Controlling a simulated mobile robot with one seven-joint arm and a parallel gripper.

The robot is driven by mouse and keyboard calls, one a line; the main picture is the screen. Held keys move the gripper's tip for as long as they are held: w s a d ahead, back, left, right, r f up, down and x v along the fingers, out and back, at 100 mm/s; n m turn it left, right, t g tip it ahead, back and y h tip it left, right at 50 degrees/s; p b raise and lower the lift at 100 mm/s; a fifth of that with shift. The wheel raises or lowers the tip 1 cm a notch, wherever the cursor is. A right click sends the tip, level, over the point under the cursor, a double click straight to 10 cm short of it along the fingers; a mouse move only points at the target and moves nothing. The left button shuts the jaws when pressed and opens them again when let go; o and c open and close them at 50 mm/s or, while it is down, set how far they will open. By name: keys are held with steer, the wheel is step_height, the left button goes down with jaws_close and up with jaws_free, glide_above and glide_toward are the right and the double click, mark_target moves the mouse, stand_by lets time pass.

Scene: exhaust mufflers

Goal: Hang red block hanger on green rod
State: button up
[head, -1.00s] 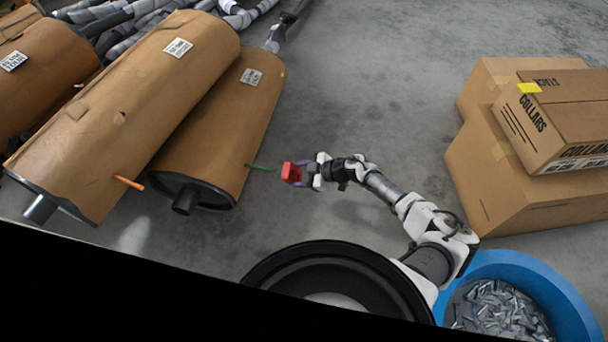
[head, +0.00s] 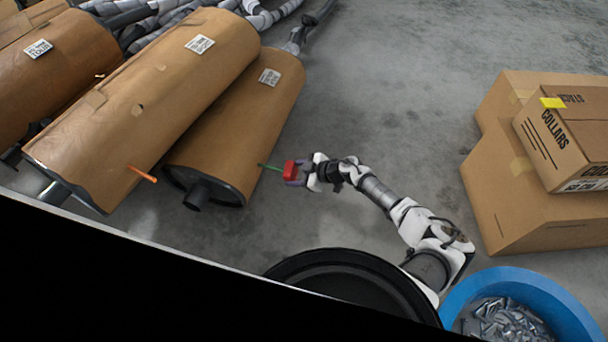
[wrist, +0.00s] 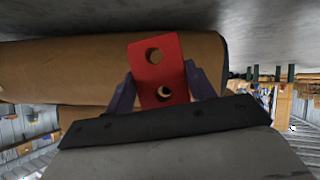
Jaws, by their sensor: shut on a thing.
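The red block hanger (head: 290,170) is held in the jaws of my gripper (head: 297,172) in the head view. In the wrist view the block (wrist: 152,55) is upright with a slight tilt, with two round holes one above the other, between my two purple fingers (wrist: 160,94). The green rod (head: 269,166) sticks out from the wrapped muffler's end at the right of the muffler group. Its tip is at the block's left side in the head view; I cannot tell whether it touches or enters a hole. I cannot make out the rod in the wrist view.
An orange rod (head: 142,174) sticks out from the neighbouring larger muffler (head: 150,100). Cardboard boxes (head: 520,200) stand at the right, with a blue bin (head: 560,300) of metal pieces in front. Bare grey floor (head: 390,90) lies between mufflers and boxes.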

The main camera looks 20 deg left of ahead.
steer(key=shift+s+a, duration=0.15)
steer(key=shift+a, duration=0.9)
steer(key=shift+a+r, duration=0.1)
steer(key=shift+a, duration=0.6)
steer(key=shift+w+d+p, duration=0.15)
steer(key=shift+w+p, duration=0.05)
steer(key=shift+p, duration=0.1)
steer(key=o, duration=1.6)
steer(key=shift+c, duration=0.2)
steer(key=w+p+v, duration=0.1)
steer(key=p+v, duration=0.3)
steer(key=v, duration=0.9)
steer(key=shift+s+d, duration=0.4)
steer(key=shift+s, duration=0.05)
steer(key=shift+r, duration=0.15)
